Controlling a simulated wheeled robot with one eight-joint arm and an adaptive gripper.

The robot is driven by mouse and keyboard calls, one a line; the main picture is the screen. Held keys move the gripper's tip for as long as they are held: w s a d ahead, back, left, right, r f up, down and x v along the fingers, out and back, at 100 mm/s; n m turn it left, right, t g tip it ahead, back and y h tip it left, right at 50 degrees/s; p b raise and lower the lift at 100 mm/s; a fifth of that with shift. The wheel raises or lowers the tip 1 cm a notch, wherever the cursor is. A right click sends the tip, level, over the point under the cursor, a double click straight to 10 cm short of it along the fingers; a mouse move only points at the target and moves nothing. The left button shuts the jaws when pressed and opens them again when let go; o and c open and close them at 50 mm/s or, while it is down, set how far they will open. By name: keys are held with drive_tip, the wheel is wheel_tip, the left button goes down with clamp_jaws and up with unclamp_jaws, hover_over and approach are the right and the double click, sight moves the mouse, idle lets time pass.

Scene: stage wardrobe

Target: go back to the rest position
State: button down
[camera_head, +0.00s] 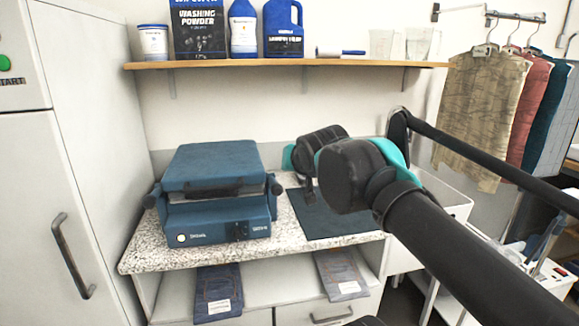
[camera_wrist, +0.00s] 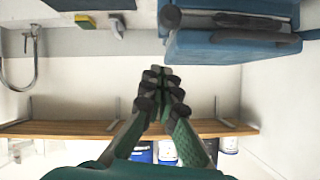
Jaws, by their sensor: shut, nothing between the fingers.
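My gripper (camera_wrist: 157,72) shows in the wrist view with its dark fingertips together and nothing between them. It is in the air, with the wall and the wooden shelf behind it. In the head view my black and teal arm reaches in from the lower right over the right part of the counter. My gripper's fingers cannot be made out there behind the arm.
A blue press (camera_head: 218,185) stands on the speckled counter (camera_head: 150,258), left of my arm, beside a dark mat (camera_head: 318,222). A shelf (camera_head: 240,64) with bottles runs above. Clothes (camera_head: 482,110) hang at right. A tap (camera_wrist: 33,60) shows in the wrist view.

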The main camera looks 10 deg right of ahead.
idle(0.3)
drive_tip(key=s+d+f+n+g+h, duration=0.1)
drive_tip(key=d+f+g, duration=0.15)
drive_tip(key=f, duration=0.95)
drive_tip(key=s+d+f+g, duration=0.1)
drive_tip(key=f+g, duration=0.2)
drive_tip(key=f, duration=1)
drive_tip(key=s+f+g, duration=0.2)
drive_tip(key=s+f, duration=0.4)
drive_tip(key=f, duration=0.3)
drive_tip(key=shift+s+d+n+g, duration=0.2)
drive_tip(key=shift+s+n+g, duration=0.15)
drive_tip(key=shift+s+n, duration=0.05)
